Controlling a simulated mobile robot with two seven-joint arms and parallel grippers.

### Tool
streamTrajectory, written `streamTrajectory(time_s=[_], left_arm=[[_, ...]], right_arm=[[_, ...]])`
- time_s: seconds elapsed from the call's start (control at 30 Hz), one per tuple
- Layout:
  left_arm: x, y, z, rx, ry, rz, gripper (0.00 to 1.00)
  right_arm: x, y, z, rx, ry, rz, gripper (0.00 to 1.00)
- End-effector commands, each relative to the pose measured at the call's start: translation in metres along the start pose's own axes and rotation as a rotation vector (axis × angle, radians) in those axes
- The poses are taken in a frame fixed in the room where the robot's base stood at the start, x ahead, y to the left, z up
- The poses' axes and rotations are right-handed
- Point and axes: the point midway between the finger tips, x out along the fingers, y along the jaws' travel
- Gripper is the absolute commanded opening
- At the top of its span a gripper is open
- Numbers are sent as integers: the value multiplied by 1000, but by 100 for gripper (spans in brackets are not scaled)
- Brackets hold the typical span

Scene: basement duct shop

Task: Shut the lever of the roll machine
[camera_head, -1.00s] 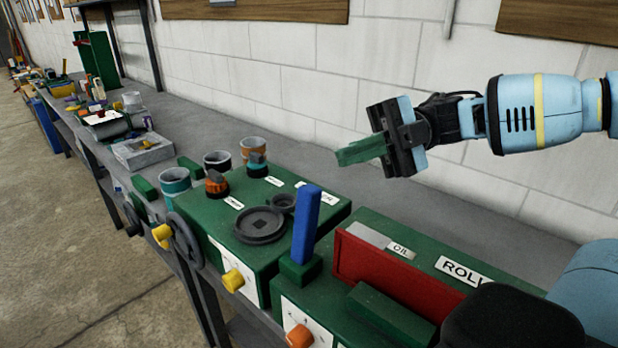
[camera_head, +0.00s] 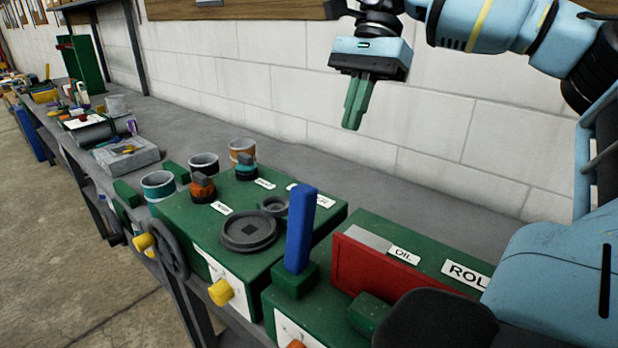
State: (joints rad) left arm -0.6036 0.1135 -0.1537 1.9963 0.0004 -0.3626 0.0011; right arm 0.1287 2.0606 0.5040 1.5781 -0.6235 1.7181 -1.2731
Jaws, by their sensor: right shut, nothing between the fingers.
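The roll machine (camera_head: 447,248) is a green box at the lower right with a label whose visible letters read "ROL", an "OIL" label and a red panel (camera_head: 376,272). A blue lever (camera_head: 300,230) stands upright from a green block (camera_head: 295,281) on its left end. My right gripper (camera_head: 355,108) is shut and empty, with green fingers pointing down. It hangs in front of the wall, above and to the right of the lever and well apart from it. My left gripper does not show.
Left of the roll machine is another green machine (camera_head: 185,217) with a dark round disc (camera_head: 249,231), knobs and a yellow handle (camera_head: 221,292). Cups (camera_head: 204,165) stand behind it. The grey bench (camera_head: 330,178) is bare along the wall. My dark and light-blue parts cover the lower right.

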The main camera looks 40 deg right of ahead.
Motion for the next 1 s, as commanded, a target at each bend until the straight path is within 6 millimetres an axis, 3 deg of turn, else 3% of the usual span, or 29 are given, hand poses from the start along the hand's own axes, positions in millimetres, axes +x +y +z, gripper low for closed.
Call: streamTrajectory(time_s=[0.57,0.77,1.0], left_arm=[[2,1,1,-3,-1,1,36],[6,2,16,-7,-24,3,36],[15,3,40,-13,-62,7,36]], right_arm=[[-2,-2,-5,-59,40,-13,0],[24,-2,-7,-59,39,-8,0],[71,-3,-10,-58,39,-6,0]])
